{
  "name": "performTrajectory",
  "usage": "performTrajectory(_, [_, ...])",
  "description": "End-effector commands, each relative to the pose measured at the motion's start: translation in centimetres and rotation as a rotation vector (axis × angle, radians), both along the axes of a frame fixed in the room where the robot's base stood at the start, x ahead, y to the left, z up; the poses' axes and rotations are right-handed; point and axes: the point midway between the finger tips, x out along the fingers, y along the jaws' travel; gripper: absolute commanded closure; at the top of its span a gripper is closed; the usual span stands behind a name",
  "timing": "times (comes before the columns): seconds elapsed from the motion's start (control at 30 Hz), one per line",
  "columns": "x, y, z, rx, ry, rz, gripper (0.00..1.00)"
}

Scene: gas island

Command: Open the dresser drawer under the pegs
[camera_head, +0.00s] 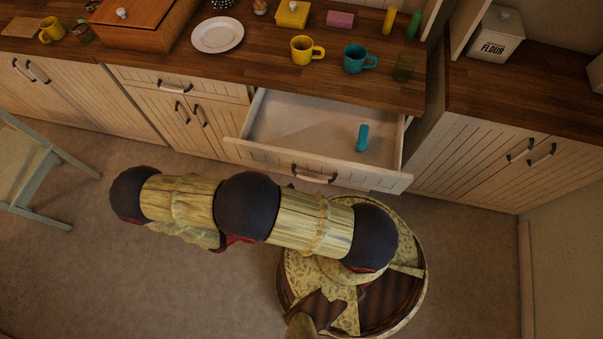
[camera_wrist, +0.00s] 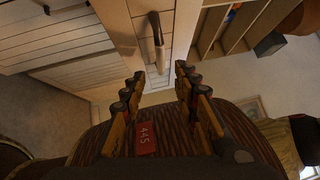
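A pale plank-fronted drawer (camera_head: 285,116) under the wooden counter stands well open in the head view. Its front carries a curved handle (camera_head: 314,175) with dark ends and a light middle. A small teal object (camera_head: 363,137) lies inside on the right. No pegs show in either view. In the wrist view my gripper (camera_wrist: 158,87) has its two fingers spread apart with nothing between them. A dark-ended handle (camera_wrist: 157,42) on a pale front lies ahead, beyond the fingertips and apart from them. I cannot tell which front this is. In the head view the fingers are not discernible.
A closed drawer (camera_head: 180,84) with a handle sits left of the open one, above cupboard doors. The counter (camera_head: 270,65) holds a plate (camera_head: 217,35), a yellow mug (camera_head: 303,49) and a teal mug (camera_head: 355,58). A chair (camera_head: 35,170) stands at left. Floor (camera_head: 110,285) is clear at lower left.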

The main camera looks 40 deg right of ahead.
Motion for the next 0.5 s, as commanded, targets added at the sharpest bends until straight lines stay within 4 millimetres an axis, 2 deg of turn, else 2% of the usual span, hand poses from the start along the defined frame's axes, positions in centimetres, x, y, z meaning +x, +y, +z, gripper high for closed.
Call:
performTrajectory(0.1, [0.2, 1.5, -0.2, 0.000, 0.000, 0.002, 0.70])
performTrajectory(0.2, [0.2, 2.3, -0.4, 0.000, 0.000, 0.001, 0.70])
performTrajectory(0.5, [0.2, 2.6, -0.4, -0.001, 0.000, 0.000, 0.70])
